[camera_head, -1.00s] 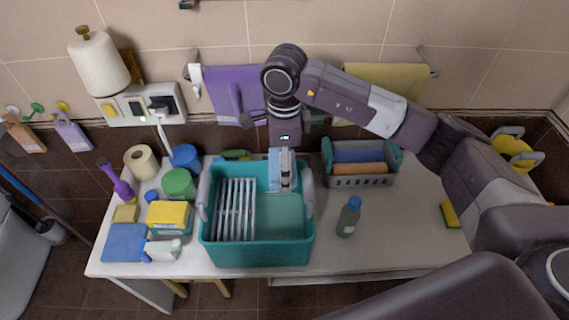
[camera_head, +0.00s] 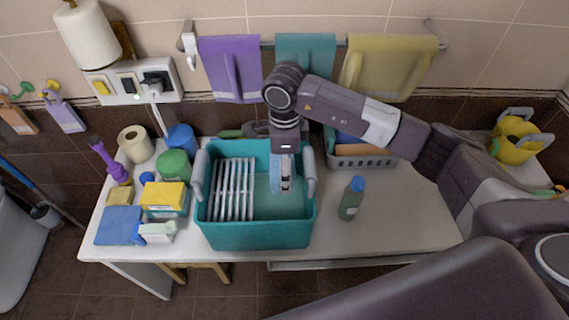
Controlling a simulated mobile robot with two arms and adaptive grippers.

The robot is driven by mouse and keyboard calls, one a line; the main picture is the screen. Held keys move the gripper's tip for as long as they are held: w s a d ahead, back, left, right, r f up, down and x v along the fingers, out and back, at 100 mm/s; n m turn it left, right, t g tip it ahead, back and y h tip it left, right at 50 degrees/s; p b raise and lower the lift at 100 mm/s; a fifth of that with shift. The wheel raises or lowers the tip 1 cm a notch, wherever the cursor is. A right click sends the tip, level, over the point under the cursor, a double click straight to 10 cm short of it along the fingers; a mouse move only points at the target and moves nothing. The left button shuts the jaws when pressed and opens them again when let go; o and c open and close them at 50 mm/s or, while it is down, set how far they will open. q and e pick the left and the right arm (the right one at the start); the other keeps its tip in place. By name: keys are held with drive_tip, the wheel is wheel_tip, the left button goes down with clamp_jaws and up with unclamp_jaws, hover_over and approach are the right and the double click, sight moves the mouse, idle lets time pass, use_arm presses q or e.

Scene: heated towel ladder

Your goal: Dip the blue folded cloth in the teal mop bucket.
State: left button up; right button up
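The teal mop bucket (camera_head: 262,235) stands on the white table, with a grey slatted wringer in its left half. My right gripper (camera_head: 284,186) points down inside the right half of the bucket. It appears shut on a light blue folded cloth (camera_head: 275,174), which hangs upright beside the fingers, below the bucket's rim. The gripper partly hides the cloth. I cannot tell whether the cloth's lower edge touches the bucket's floor. My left gripper is not in view.
A grey basket (camera_head: 362,163) with folded cloths stands behind my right arm. A green bottle with a blue cap (camera_head: 351,198) stands right of the bucket. A yellow box (camera_head: 165,198), a green tub (camera_head: 173,165) and a flat blue item (camera_head: 120,226) crowd the left. Towels hang behind.

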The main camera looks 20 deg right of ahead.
drive_tip(key=b, duration=0.2)
hover_over(285, 209)
wheel_tip(285, 209, down, 5)
wheel_tip(285, 209, down, 10)
drive_tip(key=b, duration=0.9)
drive_tip(key=shift+a+r, duration=0.1)
drive_tip(key=shift+r, duration=0.1)
drive_tip(key=shift+f+b, duration=1.2)
drive_tip(key=shift+f+b, duration=0.4)
drive_tip(key=shift+b, duration=0.1)
idle(0.4)
wheel_tip(285, 209, up, 26)
drive_tip(key=p, duration=1.3)
drive_tip(key=shift+r, duration=0.1)
drive_tip(key=shift+r+p, duration=0.3)
drive_tip(key=shift+r, duration=0.35)
drive_tip(key=shift+s, duration=0.1)
